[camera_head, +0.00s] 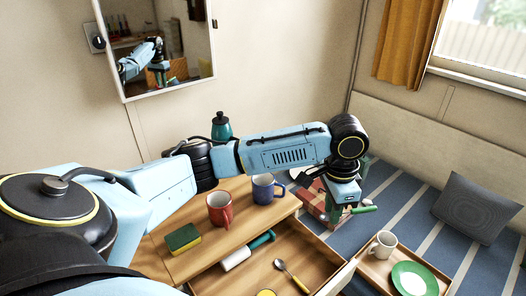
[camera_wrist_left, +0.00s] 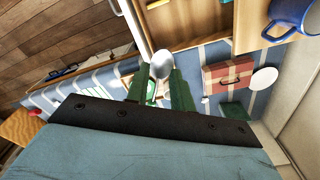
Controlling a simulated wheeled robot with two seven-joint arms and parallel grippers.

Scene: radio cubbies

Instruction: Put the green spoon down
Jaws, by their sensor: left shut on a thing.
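My left gripper (camera_head: 352,207) is at the end of the arm reaching across from the left, over the blue striped surface beyond the drawer. It is shut on the green spoon (camera_head: 365,209), whose green part sticks out at the fingers. In the left wrist view the spoon's silvery bowl (camera_wrist_left: 160,64) shows between the two dark green fingertips (camera_wrist_left: 158,82). The spoon is held in the air; how far above the surface is hard to tell. My right gripper is in neither view.
A wooden tray (camera_head: 366,268) holds a white mug (camera_head: 383,244) and a green plate (camera_head: 414,279). A red case (camera_head: 318,205) lies behind the gripper. The open drawer (camera_head: 318,253) holds another spoon (camera_head: 291,275). Red (camera_head: 219,208) and blue (camera_head: 267,188) mugs stand above it.

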